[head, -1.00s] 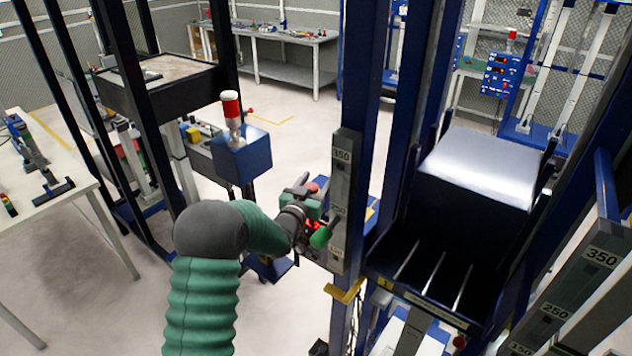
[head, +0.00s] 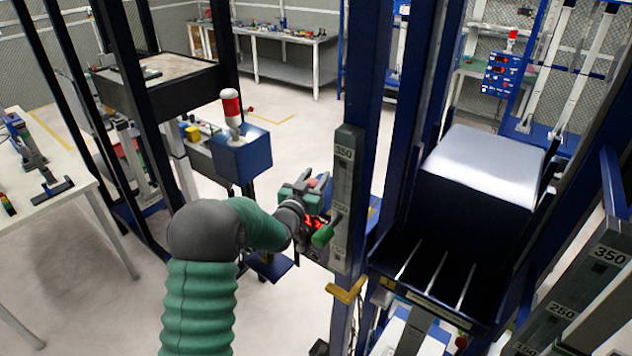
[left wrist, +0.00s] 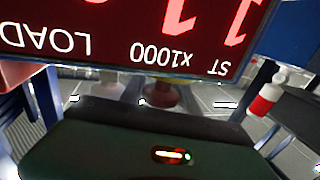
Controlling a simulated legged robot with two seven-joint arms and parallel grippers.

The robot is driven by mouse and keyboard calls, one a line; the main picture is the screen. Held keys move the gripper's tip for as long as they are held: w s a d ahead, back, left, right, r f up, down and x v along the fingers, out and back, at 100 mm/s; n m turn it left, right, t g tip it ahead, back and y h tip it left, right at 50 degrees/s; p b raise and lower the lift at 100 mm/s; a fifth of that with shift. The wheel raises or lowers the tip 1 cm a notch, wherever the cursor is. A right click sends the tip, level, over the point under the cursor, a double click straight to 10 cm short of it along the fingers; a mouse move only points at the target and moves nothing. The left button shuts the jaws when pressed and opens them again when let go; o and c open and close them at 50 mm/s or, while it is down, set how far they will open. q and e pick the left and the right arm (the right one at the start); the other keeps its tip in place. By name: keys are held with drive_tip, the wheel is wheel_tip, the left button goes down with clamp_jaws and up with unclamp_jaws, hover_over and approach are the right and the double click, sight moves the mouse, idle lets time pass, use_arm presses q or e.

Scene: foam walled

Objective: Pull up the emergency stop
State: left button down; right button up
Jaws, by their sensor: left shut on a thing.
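My left gripper (head: 312,184) is beside the blue column, at the control box with a lit red display (head: 314,222). A small red knob, apparently the emergency stop (head: 311,182), shows between its fingers, and the gripper is shut on it. Its lower part is hidden by the gripper. In the left wrist view, the red display (left wrist: 130,30) fills the top, its text upside down. A dark red round shape (left wrist: 165,94) sits behind my dark green gripper body (left wrist: 130,145); the fingertips are not clear there. My right gripper is not in view.
A blue column with a 350 scale (head: 347,200) stands just right of the gripper. A blue box with a red-and-white lamp (head: 231,105) is behind left. A dark frame with a large metal block (head: 480,165) is at right. Open floor (head: 90,285) lies at left.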

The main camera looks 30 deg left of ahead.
use_arm(q)
drive_tip(key=c, duration=1.3)
unclamp_jaws()
drive_tip(key=shift+a+r, duration=0.1)
drive_tip(key=shift+r, duration=0.15)
drive_tip(key=o, duration=0.4)
drive_tip(key=shift+s+f, duration=0.15)
drive_tip(key=shift+s, duration=0.15)
drive_tip(key=s+d+b, duration=0.1)
drive_tip(key=s, duration=0.4)
drive_tip(key=s+d+b, duration=0.1)
drive_tip(key=s, duration=0.4)
drive_tip(key=s+d+b, duration=0.1)
drive_tip(key=s, duration=0.5)
drive_tip(key=shift+b, duration=0.4)
